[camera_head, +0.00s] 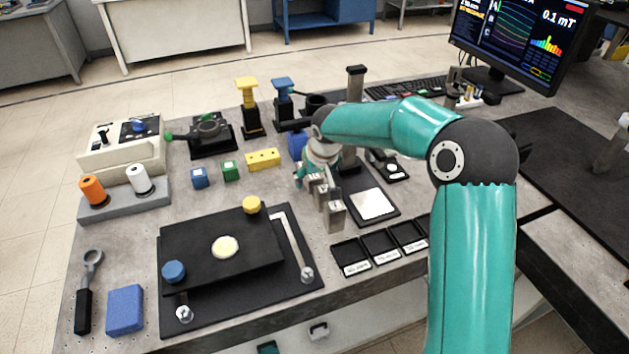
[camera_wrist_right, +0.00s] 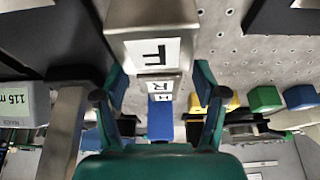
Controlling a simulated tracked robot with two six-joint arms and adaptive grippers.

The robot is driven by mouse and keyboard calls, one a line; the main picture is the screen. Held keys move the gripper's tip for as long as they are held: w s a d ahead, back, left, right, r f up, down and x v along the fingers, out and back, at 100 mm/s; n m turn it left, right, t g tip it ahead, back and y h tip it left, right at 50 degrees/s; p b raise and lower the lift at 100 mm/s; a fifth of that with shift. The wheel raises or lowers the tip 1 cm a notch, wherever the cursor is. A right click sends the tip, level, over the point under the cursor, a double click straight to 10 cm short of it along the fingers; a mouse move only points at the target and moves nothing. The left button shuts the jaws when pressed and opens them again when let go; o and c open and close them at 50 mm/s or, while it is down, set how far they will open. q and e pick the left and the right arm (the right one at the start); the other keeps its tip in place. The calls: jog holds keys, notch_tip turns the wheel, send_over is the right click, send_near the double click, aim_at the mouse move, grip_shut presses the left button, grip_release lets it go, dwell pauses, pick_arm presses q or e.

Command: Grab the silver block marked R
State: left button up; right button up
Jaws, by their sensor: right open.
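In the right wrist view, the silver block marked R (camera_wrist_right: 160,88) sits between the two teal fingers of my right gripper (camera_wrist_right: 160,80). The fingers are apart, one on each side of it; I cannot tell if either touches. A larger-looking silver block marked F (camera_wrist_right: 152,22) is at the top of that view, partly covering the R block. In the head view, my right gripper (camera_head: 311,176) is low over the table behind upright silver blocks (camera_head: 334,217). Their letters are unreadable there, and the arm hides part of the gripper. My left gripper is not in view.
Black trays (camera_head: 351,257) line the front. A black platform with knobs (camera_head: 215,250) is left. Small blue, green and yellow blocks (camera_head: 263,159) stand left of the gripper. A dark post (camera_head: 355,84) rises behind.

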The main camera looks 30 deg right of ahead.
jog(key=shift+w+d+f, duration=0.1)
jog(key=shift+w+f, duration=0.15)
jog(key=shift+f, duration=0.3)
grip_shut()
jog(key=shift+r, duration=0.15)
